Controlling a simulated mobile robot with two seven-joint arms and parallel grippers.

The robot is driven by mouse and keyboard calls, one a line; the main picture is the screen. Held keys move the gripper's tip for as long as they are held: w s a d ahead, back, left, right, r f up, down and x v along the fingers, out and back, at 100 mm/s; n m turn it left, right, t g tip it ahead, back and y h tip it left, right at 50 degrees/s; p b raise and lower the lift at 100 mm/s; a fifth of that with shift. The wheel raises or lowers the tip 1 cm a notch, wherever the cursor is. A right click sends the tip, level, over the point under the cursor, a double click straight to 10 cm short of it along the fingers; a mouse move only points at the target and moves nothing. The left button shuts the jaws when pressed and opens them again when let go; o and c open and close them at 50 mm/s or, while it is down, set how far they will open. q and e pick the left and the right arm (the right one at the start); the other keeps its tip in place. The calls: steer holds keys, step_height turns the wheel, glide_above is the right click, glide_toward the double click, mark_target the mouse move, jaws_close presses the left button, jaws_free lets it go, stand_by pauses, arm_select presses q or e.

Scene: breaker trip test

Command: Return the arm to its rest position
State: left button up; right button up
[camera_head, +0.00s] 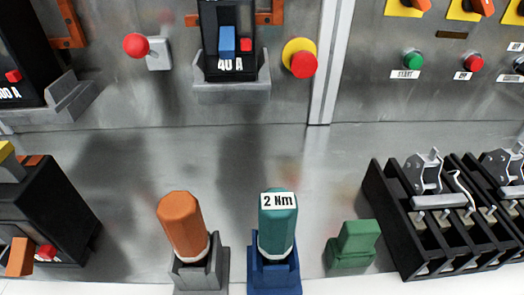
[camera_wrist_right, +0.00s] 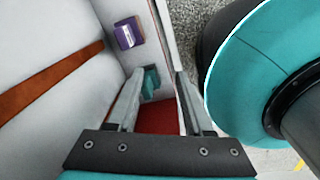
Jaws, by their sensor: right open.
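My right gripper (camera_wrist_right: 161,80) shows in the right wrist view. Its two grey fingers are apart, with nothing held between them. Beyond the fingers is a small teal piece (camera_wrist_right: 150,82) on a pale surface; it looks apart from the fingers, but the gap is hard to judge. Neither gripper shows in the head view, and my left gripper is in no view.
In the head view, an orange-handled tool (camera_head: 181,225) and a teal one marked 2 Nm (camera_head: 277,225) stand in holders. A 40 A breaker (camera_head: 228,15) sits on the panel. Black terminal blocks (camera_head: 400,235) stand right. The wrist view shows a purple box (camera_wrist_right: 128,33).

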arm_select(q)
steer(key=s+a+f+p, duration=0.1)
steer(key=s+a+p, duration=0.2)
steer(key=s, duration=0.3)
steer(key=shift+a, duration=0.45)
arm_select(e)
steer(key=s+d+f+m+t, duration=0.1)
steer(key=s+d+f+m, duration=0.2)
steer(key=s+d+m, duration=0.8)
steer(key=s, duration=0.4)
steer(key=shift+s+d+f+t+h, duration=0.2)
steer(key=shift+t+h, duration=0.1)
steer(key=shift+t, duration=0.1)
